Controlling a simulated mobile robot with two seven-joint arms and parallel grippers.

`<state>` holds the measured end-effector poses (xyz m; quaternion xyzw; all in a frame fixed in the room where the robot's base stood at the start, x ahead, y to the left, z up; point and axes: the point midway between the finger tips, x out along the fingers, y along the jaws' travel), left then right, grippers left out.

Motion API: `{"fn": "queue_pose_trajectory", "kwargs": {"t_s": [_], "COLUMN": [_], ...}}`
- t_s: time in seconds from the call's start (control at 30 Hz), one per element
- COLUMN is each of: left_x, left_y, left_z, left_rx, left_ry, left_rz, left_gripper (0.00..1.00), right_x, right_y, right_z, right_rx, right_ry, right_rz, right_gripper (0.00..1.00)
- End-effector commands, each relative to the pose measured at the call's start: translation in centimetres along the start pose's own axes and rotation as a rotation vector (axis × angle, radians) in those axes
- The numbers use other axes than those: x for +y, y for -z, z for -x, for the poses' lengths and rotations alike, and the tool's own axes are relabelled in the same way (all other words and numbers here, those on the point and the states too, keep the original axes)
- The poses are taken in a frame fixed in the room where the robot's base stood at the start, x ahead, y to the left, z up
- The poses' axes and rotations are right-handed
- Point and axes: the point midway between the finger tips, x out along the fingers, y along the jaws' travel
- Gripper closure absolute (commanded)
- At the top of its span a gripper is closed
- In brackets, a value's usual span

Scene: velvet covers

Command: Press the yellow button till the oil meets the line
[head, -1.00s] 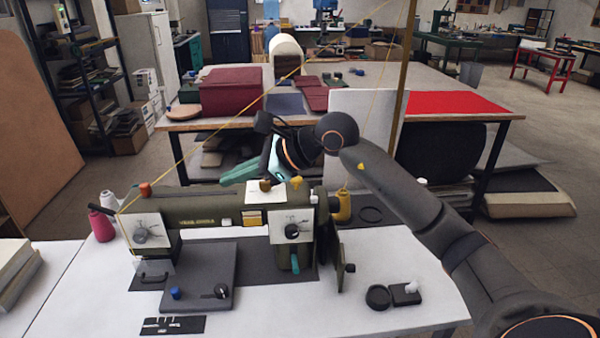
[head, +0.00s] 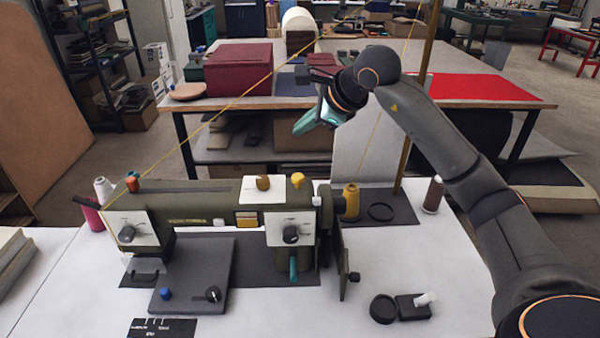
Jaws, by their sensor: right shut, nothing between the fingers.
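A dark green sewing machine (head: 205,208) stands on the white table. On its top, a white plate (head: 264,196) carries a brownish-orange knob (head: 262,183), and a yellow mushroom-shaped button (head: 297,180) stands at the plate's right end. A small amber window (head: 247,219), perhaps the oil glass, sits on the front below the plate; its level and line are too small to read. My right gripper (head: 303,126), with teal fingers, is shut and empty, above and behind the machine, apart from the button. My left gripper is not in view.
Thread runs from the machine's left end up to the upper right. A yellow spool (head: 350,203), a tall post (head: 417,110) and a brown spool (head: 433,194) stand right of the machine. A dark round dish (head: 383,308) lies at front right.

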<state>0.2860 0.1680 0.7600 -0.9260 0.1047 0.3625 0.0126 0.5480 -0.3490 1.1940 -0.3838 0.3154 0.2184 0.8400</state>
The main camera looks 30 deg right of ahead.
Motion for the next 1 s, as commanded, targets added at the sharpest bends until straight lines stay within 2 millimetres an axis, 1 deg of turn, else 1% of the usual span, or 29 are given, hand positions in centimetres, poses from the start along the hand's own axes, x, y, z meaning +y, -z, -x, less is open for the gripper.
{"fn": "queue_pose_trajectory", "kwargs": {"t_s": [0.27, 0.47, 0.57, 0.9, 1.0], "left_x": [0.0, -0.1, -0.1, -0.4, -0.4], "left_y": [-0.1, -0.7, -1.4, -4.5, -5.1], "left_z": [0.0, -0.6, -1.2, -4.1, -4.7], "left_rx": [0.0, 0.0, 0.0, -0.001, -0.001], "left_ry": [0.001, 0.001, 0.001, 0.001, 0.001], "left_rz": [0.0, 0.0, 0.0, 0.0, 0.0], "left_gripper": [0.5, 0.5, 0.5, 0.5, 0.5], "right_x": [0.0, 0.5, 1.0, 3.6, 4.1], "right_y": [0.0, 0.5, 1.0, 3.5, 4.1], "right_z": [0.0, -0.7, -1.4, -4.9, -5.6], "right_rx": [-0.001, -0.001, -0.001, -0.001, 0.0], "right_ry": [0.0, 0.0, 0.0, -0.002, 0.0], "right_rz": [0.0, 0.0, -0.001, 0.0, 0.001], "right_gripper": [1.0, 1.0, 1.0, 1.0, 1.0]}}
